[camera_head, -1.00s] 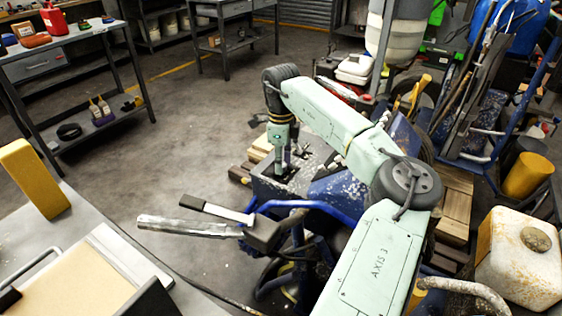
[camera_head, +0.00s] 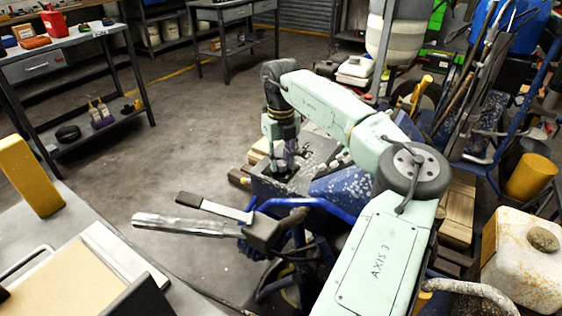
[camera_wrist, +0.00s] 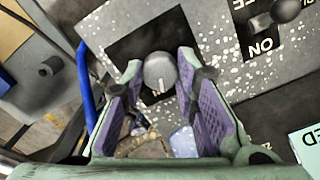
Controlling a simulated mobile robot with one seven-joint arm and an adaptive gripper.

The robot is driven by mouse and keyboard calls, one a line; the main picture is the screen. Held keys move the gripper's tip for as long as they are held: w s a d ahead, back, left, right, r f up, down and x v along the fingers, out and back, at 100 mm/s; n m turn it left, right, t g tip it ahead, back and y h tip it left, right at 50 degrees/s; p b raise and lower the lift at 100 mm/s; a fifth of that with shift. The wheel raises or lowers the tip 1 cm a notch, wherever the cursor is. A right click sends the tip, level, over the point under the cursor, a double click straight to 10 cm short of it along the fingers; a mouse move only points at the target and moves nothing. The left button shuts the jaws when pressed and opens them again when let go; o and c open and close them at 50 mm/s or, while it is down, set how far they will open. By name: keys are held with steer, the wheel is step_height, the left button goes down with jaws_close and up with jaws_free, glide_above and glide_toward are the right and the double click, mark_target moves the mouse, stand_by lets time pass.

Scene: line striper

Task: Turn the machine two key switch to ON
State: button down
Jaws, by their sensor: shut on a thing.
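My gripper (camera_wrist: 160,67) is shut on a round grey knob (camera_wrist: 158,75), the key switch, with a pale mark on its face. Purple pads stand on either side of it. The knob sits over a dark square plate (camera_wrist: 120,44) on a speckled grey panel (camera_wrist: 222,75). A second switch (camera_wrist: 278,17) stands at the upper right beside the printed word ON. The label of the held switch is hidden or cut off. In the head view my gripper (camera_head: 284,160) points down onto the top of the blue and grey machine (camera_head: 345,188); its fingertips are too small to read there.
A blue handlebar (camera_head: 320,204) and a lever with a worn pale grip (camera_head: 185,224) reach out in front of the machine. A grey table (camera_head: 75,225) with a yellow block (camera_head: 30,175) is at the left. Bare floor (camera_head: 190,120) lies behind the lever.

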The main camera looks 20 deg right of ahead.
mark_target(281, 163)
steer(key=shift+m, duration=0.8)
steer(key=c, duration=1.2)
jaws_free()
steer(key=shift+c, duration=0.2)
steer(key=shift+r, duration=0.1)
step_height(281, 163, up, 12)
